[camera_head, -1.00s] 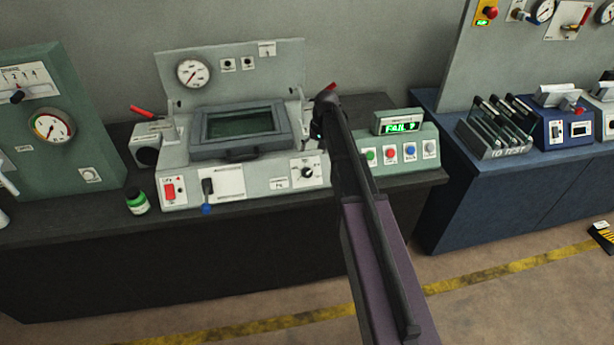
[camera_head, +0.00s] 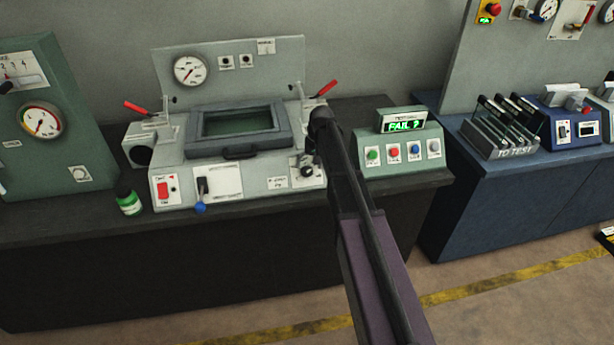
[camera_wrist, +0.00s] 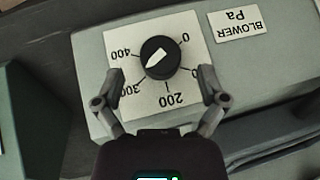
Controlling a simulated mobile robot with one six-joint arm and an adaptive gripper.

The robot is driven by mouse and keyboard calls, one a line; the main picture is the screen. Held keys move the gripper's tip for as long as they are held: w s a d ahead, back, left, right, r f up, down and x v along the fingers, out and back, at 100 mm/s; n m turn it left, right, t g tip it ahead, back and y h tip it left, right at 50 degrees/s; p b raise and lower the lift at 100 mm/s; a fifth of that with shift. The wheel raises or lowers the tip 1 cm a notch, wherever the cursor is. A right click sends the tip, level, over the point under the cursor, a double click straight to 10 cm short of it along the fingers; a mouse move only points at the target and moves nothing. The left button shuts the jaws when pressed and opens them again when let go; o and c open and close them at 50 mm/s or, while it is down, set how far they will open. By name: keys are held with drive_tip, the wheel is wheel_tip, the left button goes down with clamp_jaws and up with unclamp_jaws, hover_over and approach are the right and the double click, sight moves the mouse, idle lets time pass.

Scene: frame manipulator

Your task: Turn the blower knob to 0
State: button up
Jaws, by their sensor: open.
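The blower knob (camera_wrist: 160,58) is black and round with a white pointer mark, on a white dial plate (camera_wrist: 178,20) marked from 0 to 400. The wrist view shows it upside down. The mark slants between the lower left, near 300, and the upper right, near 0; I cannot tell for sure which end points. My gripper (camera_wrist: 161,76) is open, with one finger on each side of the knob, apart from it. The "BLOWER Pa" label (camera_wrist: 238,20) is beside the dial.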

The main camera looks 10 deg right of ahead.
sight(307, 172)
drive_tip(key=shift+b+x, duration=1.15)
drive_tip(key=shift+x, duration=0.3)
drive_tip(key=c, duration=1.1)
